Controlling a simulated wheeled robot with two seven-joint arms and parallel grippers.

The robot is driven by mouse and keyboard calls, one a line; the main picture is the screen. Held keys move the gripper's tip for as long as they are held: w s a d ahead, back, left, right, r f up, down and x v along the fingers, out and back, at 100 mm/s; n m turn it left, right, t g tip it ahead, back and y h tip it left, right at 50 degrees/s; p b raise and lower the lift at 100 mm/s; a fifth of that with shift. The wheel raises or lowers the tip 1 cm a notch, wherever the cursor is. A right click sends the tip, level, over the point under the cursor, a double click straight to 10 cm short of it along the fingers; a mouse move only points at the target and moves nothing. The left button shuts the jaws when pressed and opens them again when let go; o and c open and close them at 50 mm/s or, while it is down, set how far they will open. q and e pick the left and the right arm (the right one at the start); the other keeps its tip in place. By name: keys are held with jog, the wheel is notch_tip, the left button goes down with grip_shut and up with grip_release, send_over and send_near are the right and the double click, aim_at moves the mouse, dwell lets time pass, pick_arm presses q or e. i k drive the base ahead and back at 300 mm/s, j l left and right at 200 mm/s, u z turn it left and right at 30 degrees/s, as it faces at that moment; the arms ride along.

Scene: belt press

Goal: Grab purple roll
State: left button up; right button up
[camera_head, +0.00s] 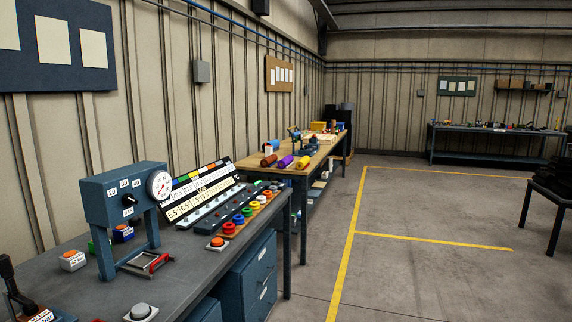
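The purple roll (286,161) lies on the wooden-topped workbench (325,151) against the left wall, some way off. It sits near the bench's front edge, between a brown roll (268,160) on its left and a yellow roll (302,162) on its right. Neither of my grippers shows in the head view, so nothing is seen to be holding the roll.
A dark workbench (190,272) stands close at left with a blue gauge press (125,195), colored rings (248,212) and buttons. Yellow lines (343,274) mark the open floor at right. A dark table (553,190) stands at far right.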

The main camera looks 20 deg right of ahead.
aim_at(287, 160)
jog(key=i+l+z, duration=0.35)
jog(key=i, duration=0.15)
jog(key=i+l+z, duration=0.35)
jog(key=i, duration=0.15)
jog(key=i+z, duration=0.4)
jog(key=i, duration=2.45)
jog(key=i+u, duration=0.1)
jog(key=i, duration=0.35)
jog(key=i+l+u, duration=0.1)
jog(key=i, duration=0.35)
jog(key=i+l+u, duration=0.15)
jog(key=i, duration=0.3)
jog(key=i+l+u, duration=0.1)
jog(key=i, duration=0.35)
jog(key=l, duration=0.1)
